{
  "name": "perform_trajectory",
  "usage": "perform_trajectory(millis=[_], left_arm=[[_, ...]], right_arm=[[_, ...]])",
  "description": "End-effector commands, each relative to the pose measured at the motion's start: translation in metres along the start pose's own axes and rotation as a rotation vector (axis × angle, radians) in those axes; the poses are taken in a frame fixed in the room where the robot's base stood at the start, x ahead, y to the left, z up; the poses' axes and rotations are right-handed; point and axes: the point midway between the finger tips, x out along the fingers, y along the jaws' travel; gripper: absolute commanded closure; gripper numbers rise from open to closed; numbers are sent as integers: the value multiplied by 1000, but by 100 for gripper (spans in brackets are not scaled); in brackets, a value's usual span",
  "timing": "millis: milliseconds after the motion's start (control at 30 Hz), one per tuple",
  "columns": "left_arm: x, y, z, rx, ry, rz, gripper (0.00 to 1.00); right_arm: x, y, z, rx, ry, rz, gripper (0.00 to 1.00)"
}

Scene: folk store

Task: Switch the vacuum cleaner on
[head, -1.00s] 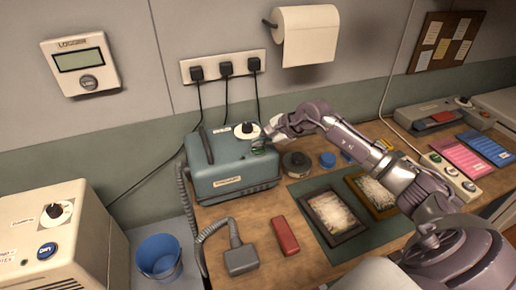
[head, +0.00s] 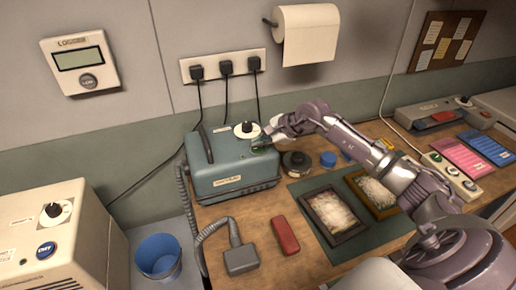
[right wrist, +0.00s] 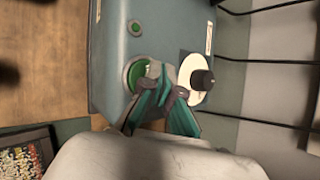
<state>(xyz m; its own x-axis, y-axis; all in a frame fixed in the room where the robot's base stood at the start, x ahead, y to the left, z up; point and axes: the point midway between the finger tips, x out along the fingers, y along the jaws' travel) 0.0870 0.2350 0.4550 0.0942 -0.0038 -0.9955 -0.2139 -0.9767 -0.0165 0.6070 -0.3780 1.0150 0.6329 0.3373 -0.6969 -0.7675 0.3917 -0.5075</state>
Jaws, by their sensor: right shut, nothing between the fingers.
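The vacuum cleaner is a blue-teal box (head: 232,180) at the back left of the wooden bench, with a grey ribbed hose ending in a flat nozzle (head: 241,259). On its top are a black knob on a white dial (head: 246,130) and a green round button, seen in the right wrist view (right wrist: 137,76). A smaller green round part (right wrist: 134,26) is beside the button. My right gripper (head: 268,139) is shut and empty at the top of the vacuum. Its fingertips are at the button's edge, between it and the knob; I cannot tell whether they touch. My left gripper is not in view.
A socket strip (head: 219,67) with three plugs is on the wall behind. A red block (head: 285,235) and two framed pictures (head: 335,213) lie in front and right. A round dark tin (head: 296,161) stands beside the vacuum. A blue bucket (head: 158,257) is left of the bench.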

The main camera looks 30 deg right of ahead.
Motion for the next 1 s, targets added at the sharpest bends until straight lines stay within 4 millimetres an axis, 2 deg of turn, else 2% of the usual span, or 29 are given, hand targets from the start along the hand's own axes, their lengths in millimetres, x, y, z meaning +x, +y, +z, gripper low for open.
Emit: perform_trajectory(millis=[167,1000], left_arm=[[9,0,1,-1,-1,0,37],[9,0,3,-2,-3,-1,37]], right_arm=[[4,3,-3,0,0,-1,100],[-2,-1,2,0,0,1,100]])
